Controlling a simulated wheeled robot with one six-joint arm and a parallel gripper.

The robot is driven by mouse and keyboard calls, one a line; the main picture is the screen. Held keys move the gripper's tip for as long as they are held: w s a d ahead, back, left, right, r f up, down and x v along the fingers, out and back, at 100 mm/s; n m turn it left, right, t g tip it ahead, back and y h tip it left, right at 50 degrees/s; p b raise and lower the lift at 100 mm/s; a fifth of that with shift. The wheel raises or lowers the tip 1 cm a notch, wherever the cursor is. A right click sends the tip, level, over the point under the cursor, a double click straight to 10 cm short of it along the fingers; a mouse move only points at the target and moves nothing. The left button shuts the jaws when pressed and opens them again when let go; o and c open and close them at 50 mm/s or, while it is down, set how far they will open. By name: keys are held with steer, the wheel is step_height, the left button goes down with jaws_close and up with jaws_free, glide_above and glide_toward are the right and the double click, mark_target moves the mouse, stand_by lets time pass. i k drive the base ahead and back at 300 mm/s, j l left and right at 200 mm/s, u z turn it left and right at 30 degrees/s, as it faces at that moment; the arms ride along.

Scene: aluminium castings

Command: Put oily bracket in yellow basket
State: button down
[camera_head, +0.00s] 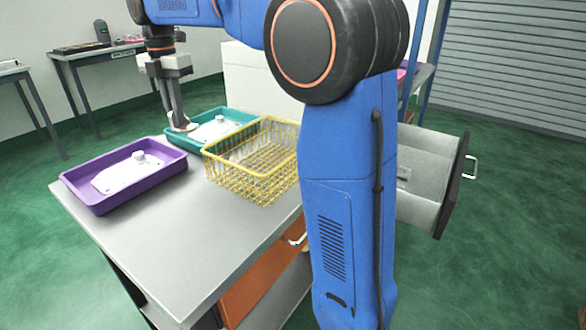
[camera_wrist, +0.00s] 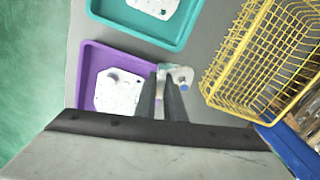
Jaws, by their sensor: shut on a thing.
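My gripper (camera_head: 178,118) is shut on a small pale bracket (camera_head: 185,128) with a brownish tint. In the wrist view, the bracket (camera_wrist: 181,72) shows at the tips of my gripper (camera_wrist: 168,88), partly hidden by the fingers. In the head view I hold it near the gap between the purple and teal trays, left of the yellow basket (camera_head: 247,188). The basket is wire mesh, looks empty and stands on the grey table. It also shows at the right in the wrist view (camera_wrist: 222,85), apart from the bracket.
A purple tray (camera_head: 97,208) and a teal tray (camera_head: 243,117) each hold a white casting. The grey table's (camera_head: 190,240) front is clear. An open drawer (camera_head: 425,185) stands out to the right. My blue arm hides part of the basket's right side.

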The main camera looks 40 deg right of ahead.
mark_target(269, 167)
steer(key=j+z, duration=0.3)
steer(key=k+j+z, duration=0.1)
steer(key=j+z, duration=0.2)
steer(key=j, duration=0.2)
steer(key=k+j+z, duration=0.1)
steer(key=j+z, duration=0.2)
steer(key=k+j+z, duration=0.3)
steer(key=j, duration=0.15)
steer(key=i+j, duration=0.05)
steer(key=i, duration=0.05)
